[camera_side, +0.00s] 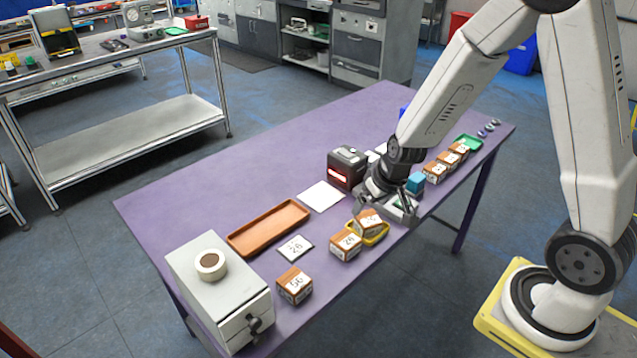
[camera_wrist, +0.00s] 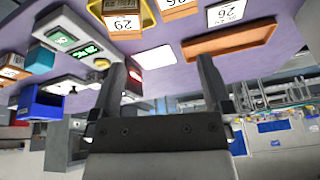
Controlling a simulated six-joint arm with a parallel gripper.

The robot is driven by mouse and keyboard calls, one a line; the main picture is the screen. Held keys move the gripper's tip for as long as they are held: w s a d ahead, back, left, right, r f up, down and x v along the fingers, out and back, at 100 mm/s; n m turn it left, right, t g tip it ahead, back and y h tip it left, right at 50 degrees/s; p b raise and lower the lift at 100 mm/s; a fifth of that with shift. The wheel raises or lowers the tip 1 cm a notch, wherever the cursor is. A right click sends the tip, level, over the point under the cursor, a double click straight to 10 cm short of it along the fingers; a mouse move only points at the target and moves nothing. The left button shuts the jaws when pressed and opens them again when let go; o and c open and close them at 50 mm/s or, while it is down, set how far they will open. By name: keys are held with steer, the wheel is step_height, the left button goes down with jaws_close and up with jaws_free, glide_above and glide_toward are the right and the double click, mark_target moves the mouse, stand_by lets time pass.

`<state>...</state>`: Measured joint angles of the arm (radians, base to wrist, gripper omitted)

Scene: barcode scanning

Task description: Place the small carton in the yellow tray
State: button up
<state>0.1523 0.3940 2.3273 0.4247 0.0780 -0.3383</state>
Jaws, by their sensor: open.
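A small brown-and-white carton (camera_side: 368,221) sits slightly tilted in the yellow tray (camera_side: 384,235) near the table's front edge. In the wrist view a carton numbered 29 (camera_wrist: 124,22) stands by a yellow rim (camera_wrist: 147,14) at the top. My gripper (camera_side: 386,207) is above the table just behind and right of the yellow tray in the side view. Its two fingers are apart with nothing between them, as the wrist view also shows (camera_wrist: 161,66). The gripper is clear of the carton in the tray, which is not held.
Other cartons stand left of the tray (camera_side: 345,246), further left (camera_side: 294,286) and at the far right (camera_side: 435,172). A scanner with a red light (camera_side: 346,168), white sheet (camera_side: 320,196), orange tray (camera_side: 240,242), number card (camera_side: 295,248), teal box (camera_side: 416,182) and grey cabinet (camera_side: 235,300) surround the area.

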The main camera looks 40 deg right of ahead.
steer(key=s+a+r+n, duration=0.1)
steer(key=s+a+r, duration=0.1)
steer(key=s+r, duration=0.1)
steer(key=s+a+r+n+g, duration=0.1)
steer(key=s+a+r, duration=0.2)
steer(key=s, duration=0.3)
steer(key=shift+n, duration=0.3)
stand_by(0.7)
